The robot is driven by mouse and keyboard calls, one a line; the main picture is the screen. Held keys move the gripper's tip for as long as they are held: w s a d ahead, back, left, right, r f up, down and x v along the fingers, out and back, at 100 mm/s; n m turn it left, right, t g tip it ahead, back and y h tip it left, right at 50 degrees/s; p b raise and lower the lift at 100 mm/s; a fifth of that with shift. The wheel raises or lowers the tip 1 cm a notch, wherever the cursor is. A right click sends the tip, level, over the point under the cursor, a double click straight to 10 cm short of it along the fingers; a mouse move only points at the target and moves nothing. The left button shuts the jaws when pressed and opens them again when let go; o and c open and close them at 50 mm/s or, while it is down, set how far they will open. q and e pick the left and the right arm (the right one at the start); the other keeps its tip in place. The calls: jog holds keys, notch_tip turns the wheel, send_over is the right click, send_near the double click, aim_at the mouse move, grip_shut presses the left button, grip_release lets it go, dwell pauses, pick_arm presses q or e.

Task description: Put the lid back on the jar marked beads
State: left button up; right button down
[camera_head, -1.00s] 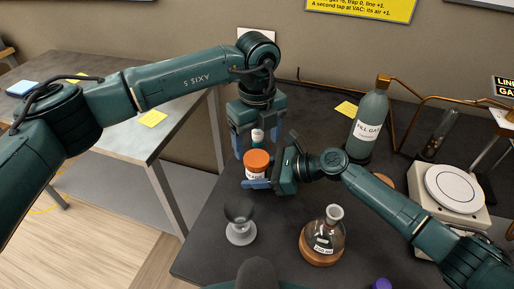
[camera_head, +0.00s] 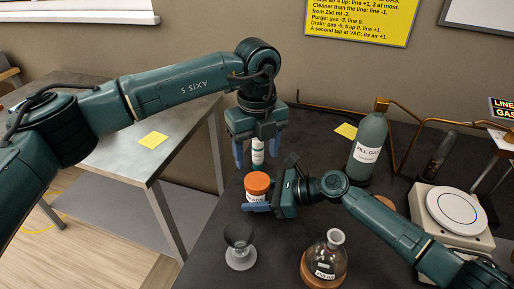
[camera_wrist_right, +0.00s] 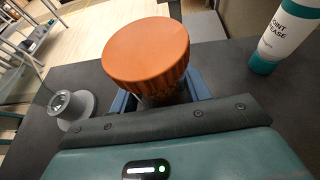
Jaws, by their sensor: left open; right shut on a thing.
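A small jar (camera_head: 256,197) with an orange lid (camera_head: 257,182) is in my right gripper (camera_head: 262,207), which is shut on the jar below the lid. The lid sits on top of the jar and fills the middle of the right wrist view (camera_wrist_right: 146,52). The jar's label is mostly hidden, so I cannot read its marking. My left gripper (camera_head: 257,154) is open, pointing down behind the jar, apart from the lid. A white and teal tube (camera_head: 257,152) shows between its fingers; in the right wrist view the tube (camera_wrist_right: 287,35) reads joint grease.
A grey funnel-like piece on a round foot (camera_head: 240,246) stands in front of the jar. A fill gas bottle (camera_head: 367,150) and a white balance (camera_head: 452,212) stand further right. The bench is bare left of the jar.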

aim_at(258, 181)
pick_arm(q)
notch_tip(258, 181, down, 7)
jog(key=shift+f, duration=0.2)
jog(key=shift+c, duration=0.3)
jog(key=c, duration=0.7)
jog(key=m, duration=0.3)
jog(key=o, duration=1)
jog(key=shift+s, duration=0.1)
jog(key=shift+o, duration=0.2)
